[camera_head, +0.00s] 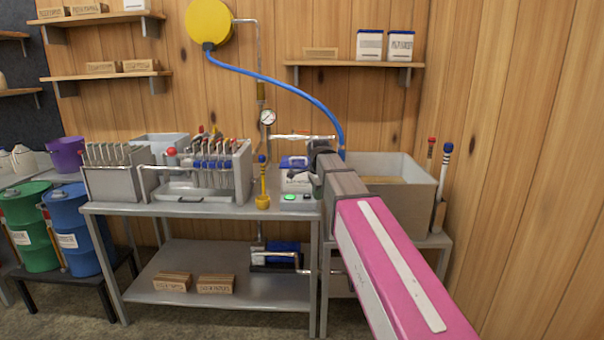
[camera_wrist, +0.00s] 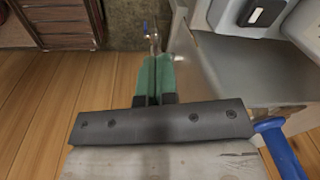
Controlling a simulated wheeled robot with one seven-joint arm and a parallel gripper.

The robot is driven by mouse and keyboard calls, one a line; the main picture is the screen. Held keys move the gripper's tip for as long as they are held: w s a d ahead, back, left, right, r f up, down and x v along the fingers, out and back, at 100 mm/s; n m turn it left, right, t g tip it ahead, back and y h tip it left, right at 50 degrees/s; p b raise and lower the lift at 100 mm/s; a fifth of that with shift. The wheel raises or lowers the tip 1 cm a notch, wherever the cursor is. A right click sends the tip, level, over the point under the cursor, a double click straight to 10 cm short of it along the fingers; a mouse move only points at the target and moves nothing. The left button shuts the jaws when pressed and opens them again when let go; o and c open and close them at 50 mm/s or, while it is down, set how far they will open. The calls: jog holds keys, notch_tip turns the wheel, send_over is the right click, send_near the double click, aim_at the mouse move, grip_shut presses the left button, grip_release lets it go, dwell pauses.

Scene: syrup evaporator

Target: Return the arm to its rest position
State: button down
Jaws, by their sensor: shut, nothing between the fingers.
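My gripper (camera_wrist: 155,65) shows in the wrist view with its two green fingers together and nothing between them. In the head view my pink arm reaches from the lower right up to the right end of the metal bench (camera_head: 220,208). The far end of the arm is in front of the wall there, and my fingers cannot be made out in that view. In the wrist view a thin metal piece with a blue tip (camera_wrist: 152,35) appears just beyond the fingertips; I cannot tell whether they touch.
A large open bin (camera_head: 405,170) is right of my arm. A blue hose (camera_head: 280,85) hangs above. Green (camera_head: 28,215) and blue (camera_head: 75,225) drums stand left.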

jog(key=s+d+f+n, duration=0.4)
jog(key=s+f, duration=0.3)
jog(key=f, duration=0.2)
jog(key=s+d+f+n, duration=0.4)
jog(key=s+f+n, duration=0.2)
jog(key=f, duration=0.4)
jog(key=s+d+f+n+g, duration=0.1)
jog(key=s+d+f+n, duration=0.3)
jog(key=s+f, duration=0.4)
notch_tip(320, 180, down, 2)
jog(key=shift+d+f+n, duration=0.1)
jog(key=shift+d+n, duration=0.3)
jog(key=shift+d, duration=0.15)
